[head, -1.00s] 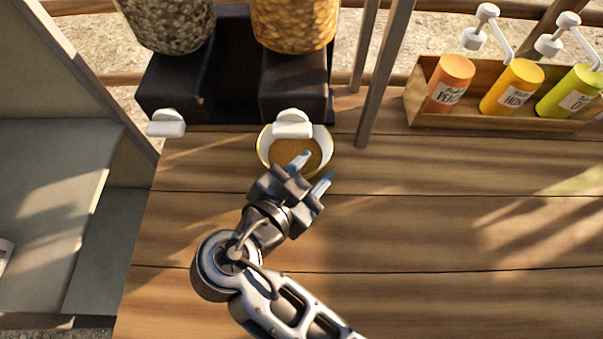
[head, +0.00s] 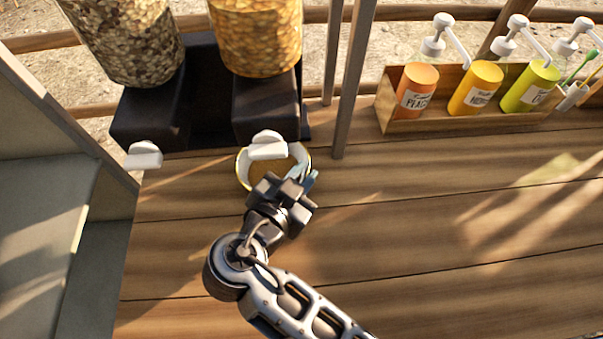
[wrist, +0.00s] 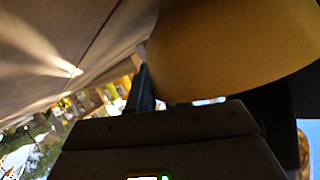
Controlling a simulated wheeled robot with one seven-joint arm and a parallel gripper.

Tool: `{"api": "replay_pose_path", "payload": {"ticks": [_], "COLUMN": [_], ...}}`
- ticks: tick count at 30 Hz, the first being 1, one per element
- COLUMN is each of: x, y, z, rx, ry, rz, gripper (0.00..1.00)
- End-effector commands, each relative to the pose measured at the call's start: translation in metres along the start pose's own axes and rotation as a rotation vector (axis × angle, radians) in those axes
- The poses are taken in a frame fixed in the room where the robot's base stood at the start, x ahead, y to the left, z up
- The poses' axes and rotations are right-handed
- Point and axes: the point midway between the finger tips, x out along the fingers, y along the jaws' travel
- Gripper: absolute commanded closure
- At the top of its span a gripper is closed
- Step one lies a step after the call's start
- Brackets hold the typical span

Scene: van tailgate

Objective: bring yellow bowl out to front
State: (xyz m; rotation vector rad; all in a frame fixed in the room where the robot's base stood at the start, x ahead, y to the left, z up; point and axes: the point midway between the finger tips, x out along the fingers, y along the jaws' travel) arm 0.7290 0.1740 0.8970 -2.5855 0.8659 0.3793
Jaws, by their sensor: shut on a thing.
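The yellow bowl (head: 243,168), with a pale inside and brownish contents, sits on the wooden counter below the white spout of the right-hand dispenser. The spout hides part of its far side. My gripper (head: 305,178) is at the bowl's near right rim and shut on it. In the wrist view the bowl's yellow outer wall (wrist: 235,45) fills the upper right, close against the gripper, and one dark finger (wrist: 142,90) shows beside it. The fingertips are partly hidden by the bowl.
A wooden box (head: 388,112) holds pump bottles. The counter's front right is clear.

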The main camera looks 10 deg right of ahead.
Motion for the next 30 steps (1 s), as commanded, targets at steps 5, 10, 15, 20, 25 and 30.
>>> {"api": "replay_pose_path", "payload": {"ticks": [5,10,15,20,25,30], "x": [0.0,0.0,-0.008,-0.018,-0.029,-0.04], "y": [0.0,0.0,0.006,0.013,0.022,0.03], "z": [0.0,0.0,0.002,0.003,0.006,0.008], "rx": [0.0,0.0,-0.002,-0.001,-0.002,-0.001], "ry": [0.0,0.0,-0.001,0.0,0.0,0.0], "rz": [0.0,0.0,-0.001,-0.001,-0.001,-0.001], "gripper": [1.0,1.0,1.0,1.0,1.0,1.0]}}
